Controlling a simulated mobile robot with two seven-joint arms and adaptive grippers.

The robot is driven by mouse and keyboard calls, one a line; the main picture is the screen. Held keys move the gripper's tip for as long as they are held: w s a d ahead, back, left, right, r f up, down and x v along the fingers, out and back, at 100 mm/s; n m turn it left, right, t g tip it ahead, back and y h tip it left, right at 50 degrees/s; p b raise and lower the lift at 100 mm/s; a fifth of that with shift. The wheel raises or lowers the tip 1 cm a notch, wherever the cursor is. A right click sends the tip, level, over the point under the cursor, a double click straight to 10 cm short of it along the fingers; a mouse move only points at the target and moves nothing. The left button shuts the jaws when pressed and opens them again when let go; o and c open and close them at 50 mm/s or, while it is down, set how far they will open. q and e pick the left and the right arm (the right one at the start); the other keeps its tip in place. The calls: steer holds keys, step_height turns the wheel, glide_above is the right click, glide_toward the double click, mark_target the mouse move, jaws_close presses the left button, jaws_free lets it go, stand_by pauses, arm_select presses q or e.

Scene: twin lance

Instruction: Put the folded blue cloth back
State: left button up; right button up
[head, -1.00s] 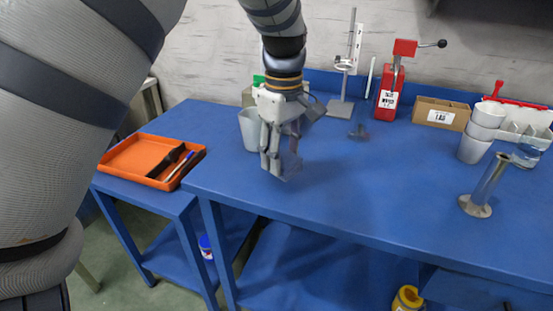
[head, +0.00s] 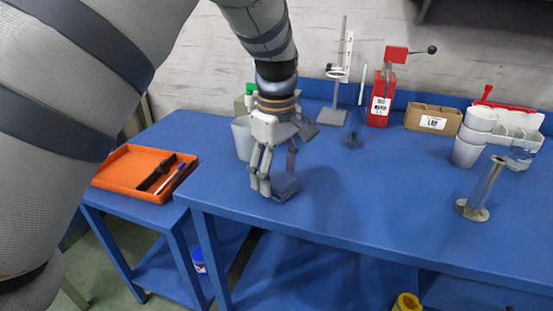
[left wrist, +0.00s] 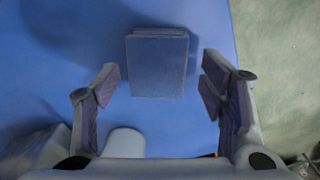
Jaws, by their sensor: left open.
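The folded blue cloth (left wrist: 157,68) is a small flat rectangle with a layered edge. In the left wrist view it lies on the blue tabletop, ahead of and between my open fingers. In the head view the cloth (head: 285,190) is a darker blue patch at my fingertips, partly covered by them. My left gripper (head: 274,178) points down over the cloth, open and empty. Its two fingers (left wrist: 160,88) stand apart on either side in the wrist view, with gaps to the cloth. My right gripper is not in view.
An orange tray (head: 112,177) with dark tools is on the lower left table. A grey cup (head: 241,138) stands close behind my left gripper. A metal cylinder (head: 483,190), stacked white cups (head: 467,150), a cardboard box (head: 430,117) and a red device (head: 380,100) stand right. The middle tabletop is clear.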

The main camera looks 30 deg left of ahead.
mark_target(276, 179)
arm_select(q)
step_height(276, 179, up, 11)
steer(key=shift+r, duration=0.2)
stand_by(0.3)
